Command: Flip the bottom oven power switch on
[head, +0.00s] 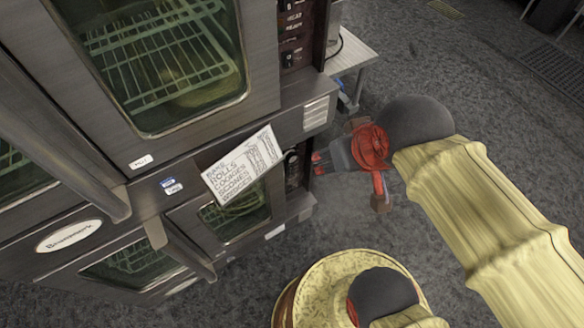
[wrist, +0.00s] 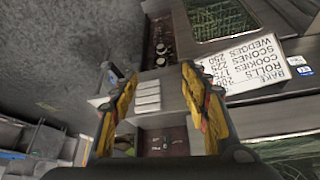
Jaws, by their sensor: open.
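The bottom oven (head: 180,215) is under the upper one at left in the head view. Its narrow dark control panel (head: 292,170) is at its right edge, partly hidden by the sign. The wrist view is roughly upside down; there the bottom panel (wrist: 160,40) shows near the top with round knobs, beyond my fingertips. I cannot pick out the power switch. My gripper (head: 318,162) is just right of the bottom panel in the head view, apparently close to it; contact cannot be told. In the wrist view my gripper (wrist: 160,72) is open, with nothing between its fingers.
The upper oven (head: 120,135) has its own panel (head: 292,35), also seen low in the wrist view (wrist: 170,142). A slotted vent (wrist: 147,97) sits between the panels. A paper sign (head: 243,165) hangs on the oven front. Door handles (head: 185,248) stick out.

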